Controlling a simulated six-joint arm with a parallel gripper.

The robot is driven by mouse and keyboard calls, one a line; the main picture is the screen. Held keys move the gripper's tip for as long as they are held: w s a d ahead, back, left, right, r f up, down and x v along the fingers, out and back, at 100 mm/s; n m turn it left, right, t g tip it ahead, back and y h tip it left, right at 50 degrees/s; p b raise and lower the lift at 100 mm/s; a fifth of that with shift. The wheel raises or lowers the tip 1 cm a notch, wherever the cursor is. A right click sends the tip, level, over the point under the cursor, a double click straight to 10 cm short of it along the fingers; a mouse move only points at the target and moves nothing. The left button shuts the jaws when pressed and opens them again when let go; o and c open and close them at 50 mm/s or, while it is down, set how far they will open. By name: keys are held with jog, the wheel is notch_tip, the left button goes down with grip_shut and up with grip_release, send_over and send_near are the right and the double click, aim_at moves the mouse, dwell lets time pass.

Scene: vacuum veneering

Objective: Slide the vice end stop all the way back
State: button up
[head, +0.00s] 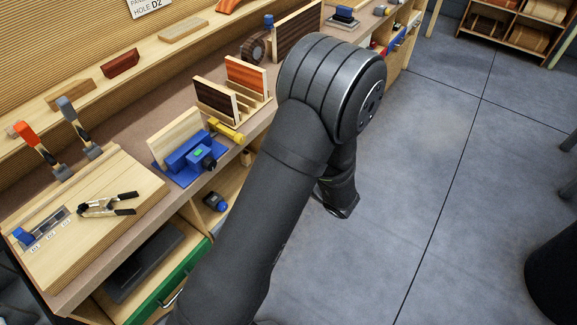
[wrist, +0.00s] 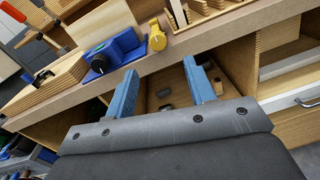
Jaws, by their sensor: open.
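A blue vice (head: 190,157) with a dark knob stands at the bench's front edge, and it also shows in the wrist view (wrist: 115,50). A yellow piece (head: 227,132) sits at the vice's right end and shows in the wrist view (wrist: 157,38); I cannot tell for certain whether it is the end stop. My gripper (wrist: 163,88) is open in the wrist view, its two blue fingers apart and nothing between them. It is in front of the bench, apart from the vice. In the head view my arm hides most of the gripper.
A wooden board (head: 128,185) with a black-handled clamp (head: 107,206) and a small blue slider on a rail (head: 40,230) lies at the left. Veneer panels stand in racks (head: 232,92) right of the vice. Open shelves and a green drawer (head: 170,272) are below.

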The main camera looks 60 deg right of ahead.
jog(key=s, duration=0.4)
jog(key=shift+s+a, duration=0.15)
jog(key=shift+s, duration=0.25)
jog(key=shift+w, duration=0.1)
jog(key=w, duration=1.1)
jog(key=w+d, duration=0.1)
jog(key=w, duration=0.5)
jog(key=shift+w, duration=0.15)
jog(key=o, duration=1.1)
jog(key=s+d+n, duration=0.1)
jog(key=s, duration=1.1)
jog(key=shift+y, duration=0.3)
jog(key=s+a+n, duration=0.2)
jog(key=s, duration=0.7)
send_near(244, 139)
jog(key=shift+a+y, duration=0.2)
jog(key=shift+y, duration=0.1)
